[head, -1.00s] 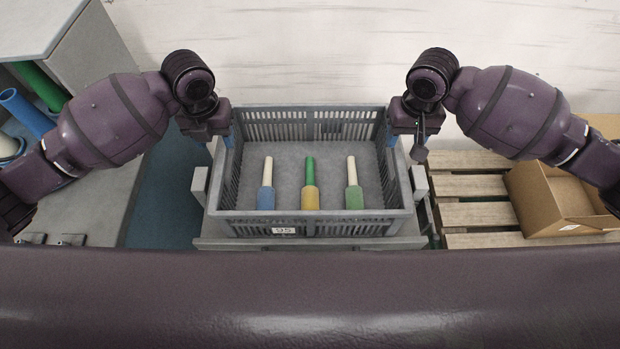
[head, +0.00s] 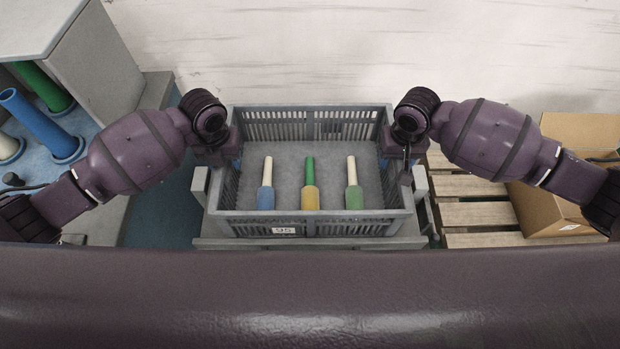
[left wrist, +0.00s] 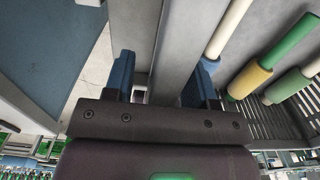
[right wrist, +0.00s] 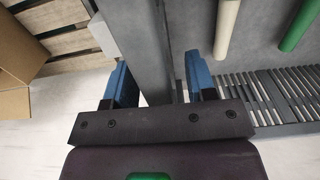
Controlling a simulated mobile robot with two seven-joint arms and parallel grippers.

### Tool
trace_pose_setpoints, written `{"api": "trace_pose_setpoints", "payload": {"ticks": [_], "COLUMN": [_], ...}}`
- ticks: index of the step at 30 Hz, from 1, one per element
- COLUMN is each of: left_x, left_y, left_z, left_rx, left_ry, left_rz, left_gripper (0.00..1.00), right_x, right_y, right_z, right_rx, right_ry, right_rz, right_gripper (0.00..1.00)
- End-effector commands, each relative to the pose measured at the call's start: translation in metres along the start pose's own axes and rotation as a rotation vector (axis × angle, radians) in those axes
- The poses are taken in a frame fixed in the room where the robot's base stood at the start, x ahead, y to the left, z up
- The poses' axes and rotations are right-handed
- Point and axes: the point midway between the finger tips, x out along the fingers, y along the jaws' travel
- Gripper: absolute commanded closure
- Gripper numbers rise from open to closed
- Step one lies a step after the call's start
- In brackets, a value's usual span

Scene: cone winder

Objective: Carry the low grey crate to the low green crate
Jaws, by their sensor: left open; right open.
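The low grey crate (head: 360,228) stands on a grey stand in the middle of the head view, with slotted walls and a label on its near wall. Three yarn cones lie in it: blue (head: 266,197), yellow (head: 310,197) and green (head: 354,197). My left gripper (head: 222,158) is at its left wall; in the left wrist view the blue fingers (left wrist: 160,85) are open, one on each side of the wall. My right gripper (head: 398,160) is at its right wall; in the right wrist view its open fingers (right wrist: 158,85) straddle that wall. I cannot identify a green crate.
A wooden pallet (head: 475,214) with an open cardboard box (head: 545,212) stands to the right. A grey cabinet (head: 95,60) and a blue surface with blue and green tubes (head: 40,120) stand to the left.

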Motion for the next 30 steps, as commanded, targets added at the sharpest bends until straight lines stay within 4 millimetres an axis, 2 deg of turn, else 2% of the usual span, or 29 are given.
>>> {"api": "trace_pose_setpoints", "payload": {"ticks": [1, 10, 30], "left_x": [-0.0001, -0.0003, -0.0056], "left_y": [0.0, 0.0001, -0.0001], "left_z": [0.0, 0.0001, 0.0011], "left_rx": [0.0, 0.0, 0.0], "left_ry": [0.0, 0.0, -0.003], "left_rz": [0.0, 0.0, 0.0], "left_gripper": [0.54, 0.99, 1.0], "right_x": [-0.0001, -0.0003, -0.0057], "right_y": [0.0, 0.0001, -0.0002], "right_z": [0.0, -0.0001, -0.0011], "right_rx": [0.0, 0.0, 0.0], "right_ry": [0.0, 0.0, 0.004], "right_rz": [0.0, 0.0, -0.001], "right_gripper": [0.54, 0.99, 1.0]}}
